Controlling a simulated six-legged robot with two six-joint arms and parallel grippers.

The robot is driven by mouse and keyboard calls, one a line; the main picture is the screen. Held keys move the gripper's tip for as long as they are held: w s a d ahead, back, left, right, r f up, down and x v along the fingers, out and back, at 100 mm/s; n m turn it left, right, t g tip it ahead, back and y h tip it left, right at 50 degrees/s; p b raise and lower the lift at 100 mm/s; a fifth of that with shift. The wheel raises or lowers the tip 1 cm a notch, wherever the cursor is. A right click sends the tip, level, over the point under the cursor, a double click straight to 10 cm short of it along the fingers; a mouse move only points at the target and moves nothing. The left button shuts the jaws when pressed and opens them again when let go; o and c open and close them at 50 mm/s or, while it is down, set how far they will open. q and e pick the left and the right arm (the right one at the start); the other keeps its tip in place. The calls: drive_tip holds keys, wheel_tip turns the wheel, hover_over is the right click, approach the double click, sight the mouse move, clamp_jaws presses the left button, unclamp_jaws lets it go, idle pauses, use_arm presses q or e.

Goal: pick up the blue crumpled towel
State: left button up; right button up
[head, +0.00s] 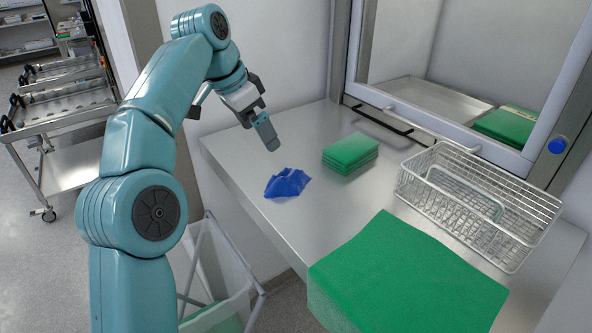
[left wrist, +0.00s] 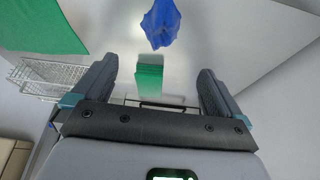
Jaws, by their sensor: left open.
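The blue crumpled towel (head: 287,183) lies on the steel counter, left of the folded green stack, in the head view. It also shows at the top middle of the left wrist view (left wrist: 161,24). My left gripper (head: 258,112) is above the counter, up and slightly left of the towel and apart from it. In the left wrist view its two fingers (left wrist: 157,90) are spread wide with nothing between them touching. My right gripper is not in view.
A folded green stack (head: 350,154) sits right of the towel. A wire basket (head: 478,205) and a large green cloth (head: 405,280) lie further right and in front. A framed window hatch with a bar handle (head: 378,121) stands behind. A bin with a bag (head: 222,268) is below the counter's left edge.

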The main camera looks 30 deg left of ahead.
use_arm(q)
drive_tip(key=b, duration=0.4)
hover_over(283, 176)
drive_tip(key=s, duration=0.2)
drive_tip(key=f, duration=0.9)
drive_tip(key=shift+a+f, duration=0.1)
drive_tip(key=shift+a, duration=0.3)
drive_tip(key=shift+w+f, duration=0.3)
drive_tip(key=shift+f, duration=0.3)
drive_tip(key=x, duration=0.4)
drive_tip(key=shift+d+f, duration=0.1)
drive_tip(key=shift+f, duration=0.2)
drive_tip(key=shift+w+f, duration=0.15)
drive_tip(key=shift+f, duration=0.05)
drive_tip(key=shift+s+r, duration=0.1)
drive_tip(key=shift+s, duration=0.1)
drive_tip(key=c, duration=0.3)
drive_tip(key=shift+w, duration=0.1)
drive_tip(key=c, duration=0.7)
